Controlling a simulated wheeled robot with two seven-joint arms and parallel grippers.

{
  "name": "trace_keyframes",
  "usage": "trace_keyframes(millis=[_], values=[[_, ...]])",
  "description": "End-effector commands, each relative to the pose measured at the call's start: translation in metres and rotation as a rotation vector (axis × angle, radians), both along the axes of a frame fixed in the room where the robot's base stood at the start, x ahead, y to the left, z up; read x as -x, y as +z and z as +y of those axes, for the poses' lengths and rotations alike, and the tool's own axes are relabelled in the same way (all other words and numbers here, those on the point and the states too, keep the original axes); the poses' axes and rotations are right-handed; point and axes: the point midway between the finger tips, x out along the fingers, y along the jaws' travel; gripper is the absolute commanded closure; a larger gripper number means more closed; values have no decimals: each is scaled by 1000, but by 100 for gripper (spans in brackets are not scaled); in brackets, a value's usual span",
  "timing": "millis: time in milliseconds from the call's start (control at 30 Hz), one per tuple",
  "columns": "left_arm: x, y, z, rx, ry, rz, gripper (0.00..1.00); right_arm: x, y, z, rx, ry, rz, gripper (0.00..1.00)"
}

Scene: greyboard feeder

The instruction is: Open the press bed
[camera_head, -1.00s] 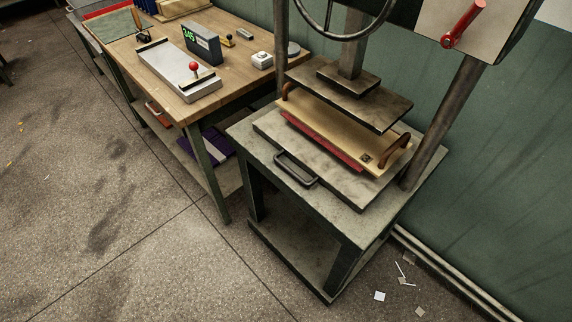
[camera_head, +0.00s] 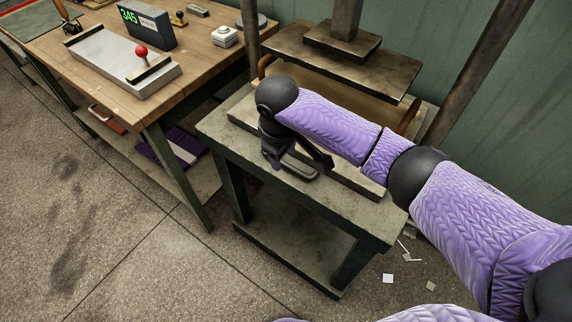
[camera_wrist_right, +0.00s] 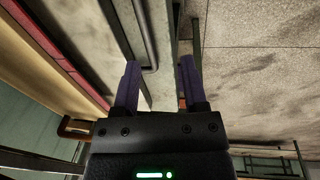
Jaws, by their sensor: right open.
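The press bed (camera_head: 362,182) is a worn grey metal plate on the press stand, under the dark upper platen (camera_head: 345,62). Its dark bar handle (camera_head: 302,171) is at the front edge, partly covered by my right gripper (camera_head: 298,163). In the right wrist view the handle (camera_wrist_right: 146,38) shows between the open fingers of the gripper (camera_wrist_right: 160,64), closer to the left finger. I see no firm grip on it. My right forearm hides much of the bed and the tan board (camera_head: 318,88) on it. My left gripper is out of view.
A wooden workbench (camera_head: 105,103) stands left of the press, with a grey red-knobbed fixture (camera_head: 120,76) and a display box reading 345 (camera_head: 147,28). A green wall is behind. Scraps lie on the floor at right. Floor in front is clear.

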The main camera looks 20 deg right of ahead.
Motion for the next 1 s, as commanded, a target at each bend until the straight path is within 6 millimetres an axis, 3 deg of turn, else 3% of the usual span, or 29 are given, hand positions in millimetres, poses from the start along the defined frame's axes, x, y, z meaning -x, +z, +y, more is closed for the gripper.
trace_keyframes(millis=[167,267,500,600,933,967,1000], values=[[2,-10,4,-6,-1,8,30,-7,20,-10,73,21,12,45],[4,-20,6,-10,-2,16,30,-8,4,-13,77,21,18,45],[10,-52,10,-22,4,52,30,-14,-55,-21,75,20,17,45],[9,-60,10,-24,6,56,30,-16,-68,-23,75,21,15,45],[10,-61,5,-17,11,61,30,-18,-72,-25,75,21,11,45],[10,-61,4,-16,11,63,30,-18,-72,-25,75,21,11,47],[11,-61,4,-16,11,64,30,-18,-72,-25,75,21,11,55]])
